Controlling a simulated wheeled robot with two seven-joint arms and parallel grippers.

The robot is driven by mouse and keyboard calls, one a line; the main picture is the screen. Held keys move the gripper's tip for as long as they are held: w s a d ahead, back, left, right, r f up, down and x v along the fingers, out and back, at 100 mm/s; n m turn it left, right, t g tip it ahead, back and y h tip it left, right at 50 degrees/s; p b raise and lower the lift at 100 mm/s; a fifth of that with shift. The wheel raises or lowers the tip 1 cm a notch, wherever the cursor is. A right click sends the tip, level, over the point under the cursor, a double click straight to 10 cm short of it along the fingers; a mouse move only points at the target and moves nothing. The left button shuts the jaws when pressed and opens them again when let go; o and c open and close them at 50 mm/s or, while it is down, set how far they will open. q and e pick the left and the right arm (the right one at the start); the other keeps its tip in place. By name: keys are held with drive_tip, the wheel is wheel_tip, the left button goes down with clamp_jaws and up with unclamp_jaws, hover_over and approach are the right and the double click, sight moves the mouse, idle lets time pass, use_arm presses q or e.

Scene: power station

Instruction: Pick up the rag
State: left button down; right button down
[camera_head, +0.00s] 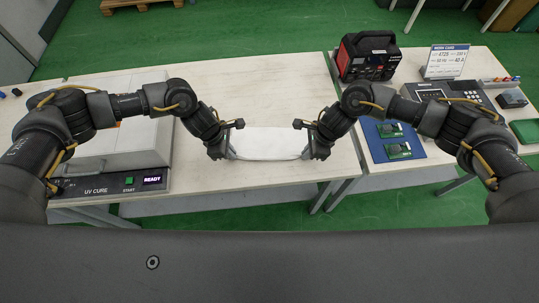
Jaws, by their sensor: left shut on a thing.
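A white rag (268,144) lies spread in a wide shape near the front edge of the light wooden table (265,90), between my two grippers. My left gripper (230,142) is at the rag's left end and is shut on it. My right gripper (308,142) is at the rag's right end, touching or very near it. The view is too small to show whether the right jaws are closed on the cloth. The gap between the rag and the table top, if any, cannot be made out.
A UV cure unit (112,184) with a pale lid stands at the left. A red and black power unit (368,56), a work card (447,62), a blue mat (383,152) with green boards and a grey instrument (455,95) are at the right. The table's middle is clear.

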idle(0.4)
